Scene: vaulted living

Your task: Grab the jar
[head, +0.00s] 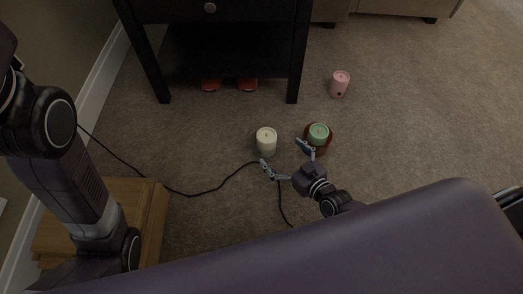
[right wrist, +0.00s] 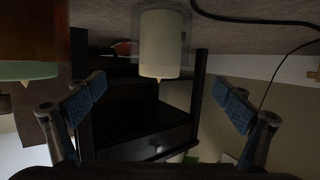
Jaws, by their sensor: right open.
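A clear jar with a cream candle (head: 266,141) stands upright on the carpet, just beyond my right gripper (head: 285,157). A reddish-brown jar with a green candle (head: 318,133) stands to its right, close to the right-hand finger, which overlaps its edge in the head view. My right gripper is open and empty, low over the carpet. In the right wrist view the picture is upside down; the cream candle jar (right wrist: 162,42) shows between and beyond the spread fingers (right wrist: 160,108), and the brown jar (right wrist: 30,45) is at the left. My left gripper is not in view.
A pink candle (head: 340,83) stands farther back on the right. A black side table (head: 225,12) stands behind, with red items (head: 247,84) beneath it. A black cable (head: 205,191) crosses the carpet beside my right gripper. A wooden box (head: 150,215) is at left.

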